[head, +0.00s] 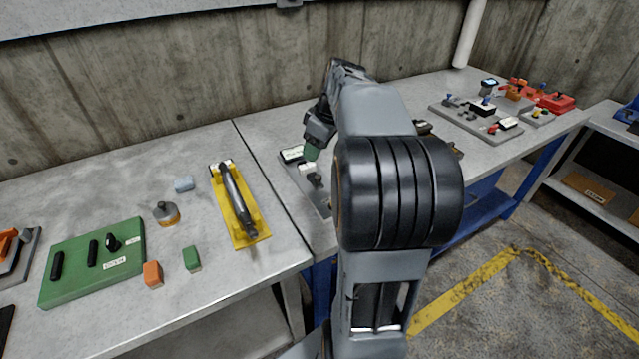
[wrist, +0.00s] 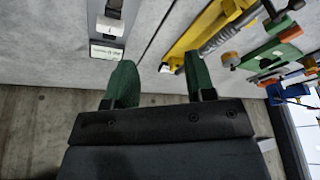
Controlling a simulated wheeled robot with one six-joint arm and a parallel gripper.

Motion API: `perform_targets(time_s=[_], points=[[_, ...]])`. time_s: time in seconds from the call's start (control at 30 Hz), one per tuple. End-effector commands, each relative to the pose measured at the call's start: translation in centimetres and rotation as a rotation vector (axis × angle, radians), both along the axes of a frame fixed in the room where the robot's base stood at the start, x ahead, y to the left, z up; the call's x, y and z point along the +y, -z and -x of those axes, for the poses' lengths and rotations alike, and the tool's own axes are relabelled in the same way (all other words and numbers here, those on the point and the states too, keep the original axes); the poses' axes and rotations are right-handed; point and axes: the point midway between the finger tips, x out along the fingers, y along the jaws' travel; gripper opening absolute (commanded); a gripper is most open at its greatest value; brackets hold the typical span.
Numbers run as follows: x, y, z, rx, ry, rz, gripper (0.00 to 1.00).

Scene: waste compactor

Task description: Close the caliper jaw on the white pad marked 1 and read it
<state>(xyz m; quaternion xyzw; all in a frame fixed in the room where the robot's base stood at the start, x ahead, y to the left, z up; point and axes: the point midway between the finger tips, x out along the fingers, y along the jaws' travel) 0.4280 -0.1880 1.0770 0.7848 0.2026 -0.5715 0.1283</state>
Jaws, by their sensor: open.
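A grey device plate (head: 324,203) lies on the bench beneath my arm, with a pale display or label (head: 292,153) at its far end and a white block (head: 307,167) nearer. The wrist view shows the same plate at upper left, with the pale display (wrist: 106,52) and the white block (wrist: 110,28). Its writing is too small to read, and I cannot make out a pad marked 1 or tell the caliper jaw apart. My gripper (wrist: 161,77) has green fingers spread apart with nothing between them. In the head view my arm hides much of the plate.
On the left bench are a yellow fixture (head: 241,212) with a grey bar, a green panel (head: 95,262), and orange (head: 152,274) and green (head: 191,259) blocks. Another grey device board (head: 475,120) stands farther right. A concrete wall is behind.

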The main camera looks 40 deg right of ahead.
Motion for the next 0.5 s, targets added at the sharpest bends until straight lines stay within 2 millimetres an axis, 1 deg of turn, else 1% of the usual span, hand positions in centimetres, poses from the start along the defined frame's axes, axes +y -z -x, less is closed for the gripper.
perform_targets(time_s=[0.03,0.1,0.2,0.33,0.47,0.5], points=[[-2.3,1.1,-0.4,-0.013,-0.028,-0.008,0.50],[-4.5,1.5,-0.6,-0.034,-0.077,-0.013,0.50],[-6.7,1.9,-0.7,-0.060,-0.127,-0.015,0.50],[-7.7,2.8,-1.0,-0.077,-0.161,-0.017,0.50],[-7.3,4.5,-1.6,-0.077,-0.168,-0.017,0.50],[-7.1,5.2,-1.8,-0.076,-0.168,-0.018,0.50]])
